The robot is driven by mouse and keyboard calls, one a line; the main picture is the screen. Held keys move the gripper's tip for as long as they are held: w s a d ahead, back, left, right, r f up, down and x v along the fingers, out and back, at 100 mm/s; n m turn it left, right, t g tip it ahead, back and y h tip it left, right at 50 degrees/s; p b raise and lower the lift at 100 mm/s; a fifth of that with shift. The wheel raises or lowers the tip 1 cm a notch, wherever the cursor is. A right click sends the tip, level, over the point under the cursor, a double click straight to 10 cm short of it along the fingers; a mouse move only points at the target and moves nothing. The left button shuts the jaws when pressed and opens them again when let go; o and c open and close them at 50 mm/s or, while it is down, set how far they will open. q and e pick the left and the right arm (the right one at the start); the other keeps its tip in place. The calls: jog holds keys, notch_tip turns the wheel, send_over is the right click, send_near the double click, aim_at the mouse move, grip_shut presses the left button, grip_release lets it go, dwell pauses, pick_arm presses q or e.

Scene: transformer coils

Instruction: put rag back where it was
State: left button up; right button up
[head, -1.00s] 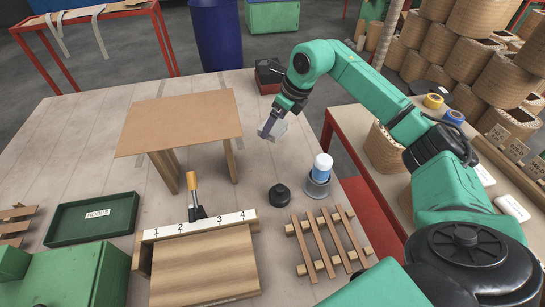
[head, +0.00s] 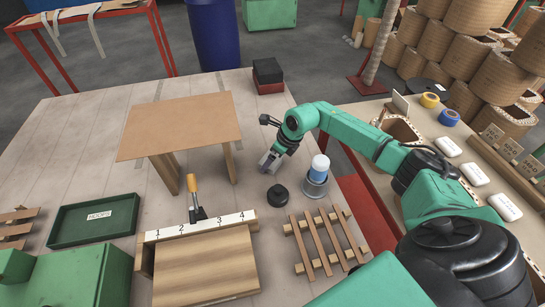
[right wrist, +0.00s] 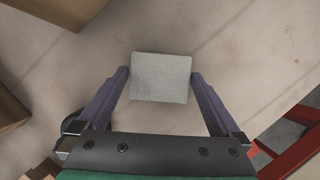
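The rag (right wrist: 160,77) is a light grey, finely checked square in the right wrist view, spanning the gap between the two purple fingertips. My right gripper (head: 269,161) is shut on it by its two side edges. In the head view the gripper is over the pale table (head: 85,130), right of the brown board stand and behind the black pot; the rag is mostly hidden there by the fingers. I cannot tell how high it is above the table. My left gripper is not in view.
A black pot (head: 278,194) and a white-and-blue bottle in a metal cup (head: 316,186) stand just in front. A brown board stand (head: 180,127) is left, a slatted rack (head: 325,242) nearer, and a black-and-red box (head: 268,74) behind. The table's right edge is close.

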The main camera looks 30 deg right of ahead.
jog(key=shift+r, duration=0.3)
jog(key=b+v, duration=0.1)
jog(key=v, duration=1)
jog(key=shift+r, duration=0.35)
jog(key=shift+s+d, duration=0.1)
jog(key=shift+s, duration=0.05)
